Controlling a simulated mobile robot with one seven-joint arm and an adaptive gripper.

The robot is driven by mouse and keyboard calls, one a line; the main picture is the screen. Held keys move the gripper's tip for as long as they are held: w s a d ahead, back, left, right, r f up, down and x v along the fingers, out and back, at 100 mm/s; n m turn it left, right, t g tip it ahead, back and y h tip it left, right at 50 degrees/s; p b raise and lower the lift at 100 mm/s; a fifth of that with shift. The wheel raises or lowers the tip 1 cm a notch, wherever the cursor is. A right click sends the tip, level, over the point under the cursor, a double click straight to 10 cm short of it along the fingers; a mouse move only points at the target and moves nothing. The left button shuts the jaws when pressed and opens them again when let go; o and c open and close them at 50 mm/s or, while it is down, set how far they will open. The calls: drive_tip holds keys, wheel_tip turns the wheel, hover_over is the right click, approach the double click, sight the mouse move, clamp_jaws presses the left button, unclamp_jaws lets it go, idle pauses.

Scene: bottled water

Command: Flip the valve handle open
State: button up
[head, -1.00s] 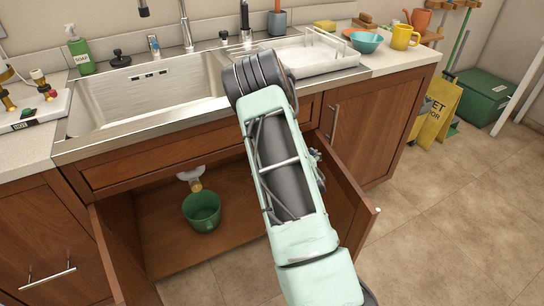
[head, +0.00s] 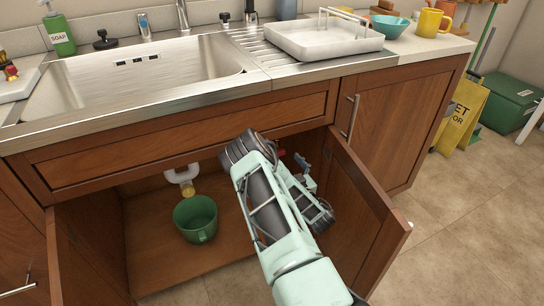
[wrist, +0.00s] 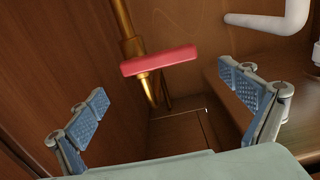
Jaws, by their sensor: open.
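The red valve handle (wrist: 160,60) is a flat bar on a brass pipe (wrist: 124,20) inside the cabinet. In the wrist view it lies crosswise, slightly tilted, above the middle of the picture. My gripper (wrist: 168,103) is open and empty, its two blue-padded fingers wide apart. The handle is ahead of the fingers and appears between them, with no contact visible. In the head view a small red part (head: 281,153) shows behind my arm under the counter. My arm hides most of the valve there.
The open right cabinet door (head: 365,215) stands close to my arm. A white drain pipe (head: 180,175) hangs above a green bucket (head: 195,218) on the cabinet floor. The wrist view also shows a white pipe (wrist: 270,22) at upper right. The sink (head: 150,75) is above.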

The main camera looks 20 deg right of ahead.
drive_tip(key=w+b, duration=0.1)
drive_tip(key=w, duration=0.5)
drive_tip(key=shift+a, duration=0.1)
drive_tip(key=shift+c, duration=0.4)
drive_tip(key=c, duration=1.6)
drive_tip(key=shift+c, duration=0.2)
